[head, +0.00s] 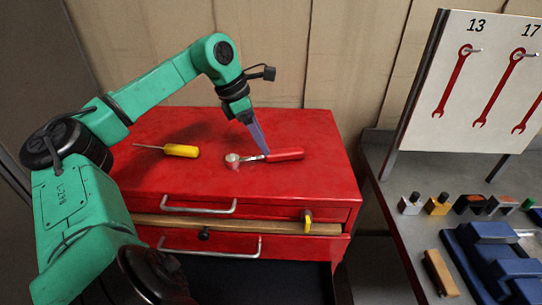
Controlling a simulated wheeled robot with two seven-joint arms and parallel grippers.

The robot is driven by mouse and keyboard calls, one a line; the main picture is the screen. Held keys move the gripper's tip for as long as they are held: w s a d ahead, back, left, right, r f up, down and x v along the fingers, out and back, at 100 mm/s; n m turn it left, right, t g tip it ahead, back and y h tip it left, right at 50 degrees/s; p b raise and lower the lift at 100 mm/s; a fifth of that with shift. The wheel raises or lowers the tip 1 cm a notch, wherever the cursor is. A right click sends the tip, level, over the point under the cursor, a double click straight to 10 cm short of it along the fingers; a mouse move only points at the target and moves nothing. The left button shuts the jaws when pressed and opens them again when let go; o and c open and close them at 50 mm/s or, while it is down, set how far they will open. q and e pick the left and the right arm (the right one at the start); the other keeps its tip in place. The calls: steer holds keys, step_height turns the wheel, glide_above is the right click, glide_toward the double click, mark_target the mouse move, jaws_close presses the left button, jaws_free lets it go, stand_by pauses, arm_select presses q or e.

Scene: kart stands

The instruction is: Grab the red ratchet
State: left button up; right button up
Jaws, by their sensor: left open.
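The red ratchet (285,155) lies on top of the red tool cabinet (320,125). Its red handle points right and its silver head (233,160) is at the left. My left gripper (264,150) points down at the ratchet's neck, where the handle meets the silver part. Its purplish fingers overlap the ratchet in the picture. It is open, and I cannot tell whether the fingers touch the ratchet or straddle it. My right gripper is out of view.
A yellow-handled screwdriver (181,151) lies to the left on the cabinet top. A grey bench (400,235) at the right carries small bottles, blocks and a blue fixture (490,255). A white board (440,90) with red wrenches stands behind it. The cabinet's front top is clear.

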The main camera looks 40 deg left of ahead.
arm_select(q)
steer(key=x, duration=0.4)
steer(key=shift+d+f+p, duration=0.15)
steer(key=shift+p, duration=0.2)
jaws_close()
